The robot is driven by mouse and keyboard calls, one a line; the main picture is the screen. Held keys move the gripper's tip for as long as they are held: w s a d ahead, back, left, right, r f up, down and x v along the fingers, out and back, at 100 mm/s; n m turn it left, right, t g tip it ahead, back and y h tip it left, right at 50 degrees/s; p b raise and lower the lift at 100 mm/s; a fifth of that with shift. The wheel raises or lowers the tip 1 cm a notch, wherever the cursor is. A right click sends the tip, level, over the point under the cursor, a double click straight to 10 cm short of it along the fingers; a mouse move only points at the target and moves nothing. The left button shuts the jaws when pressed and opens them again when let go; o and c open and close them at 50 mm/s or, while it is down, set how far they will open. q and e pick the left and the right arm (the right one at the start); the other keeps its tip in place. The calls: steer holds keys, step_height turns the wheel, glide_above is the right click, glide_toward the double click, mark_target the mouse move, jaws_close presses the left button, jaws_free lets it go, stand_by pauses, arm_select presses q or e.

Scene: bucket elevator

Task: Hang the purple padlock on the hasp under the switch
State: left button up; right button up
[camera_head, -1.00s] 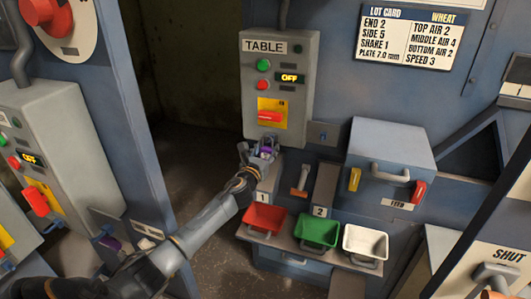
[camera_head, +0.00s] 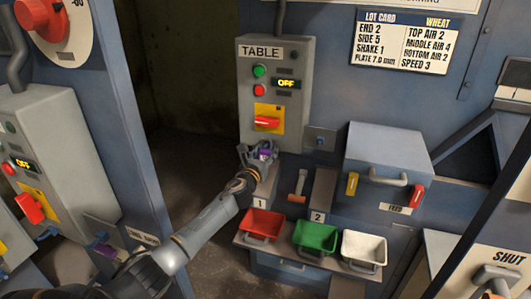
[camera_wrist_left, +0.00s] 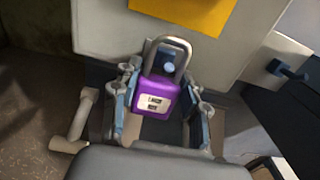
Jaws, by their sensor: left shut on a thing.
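The purple padlock (camera_head: 265,154) is in my left gripper (camera_head: 258,152), just under the grey TABLE switch box (camera_head: 246,120). In the left wrist view the padlock (camera_wrist_left: 157,103) sits upright between the two shut fingers (camera_wrist_left: 160,110), its grey shackle up against the lower part of the box. A small bluish round piece (camera_wrist_left: 168,67) shows through the shackle; I cannot tell whether this is the hasp or whether the shackle goes through it. The red switch handle (camera_head: 267,122) on its yellow plate is above. My right gripper is not in view.
Red (camera_head: 262,224), green (camera_head: 316,237) and white (camera_head: 364,246) bins stand on a shelf below. A feed box (camera_head: 385,155) with a handle is to the right. Another switch box (camera_head: 60,130) is at the left. A dark opening lies behind my left arm.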

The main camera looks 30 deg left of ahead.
mark_target(265, 157)
arm_select(q)
steer(key=shift+f+b, duration=0.75)
steer(key=shift+f, duration=0.05)
steer(key=o, duration=1.3)
steer(key=shift+p+v, duration=0.6)
steer(key=shift+v, duration=0.65)
steer(key=shift+p+v, duration=0.4)
steer(key=shift+v, duration=0.85)
steer(key=shift+f+p+v, duration=0.15)
steer(key=shift+p+v, duration=0.15)
steer(key=shift+v, duration=1)
steer(key=shift+f+p+v, duration=0.15)
steer(key=shift+p+v, duration=0.1)
steer(key=shift+v, duration=1.05)
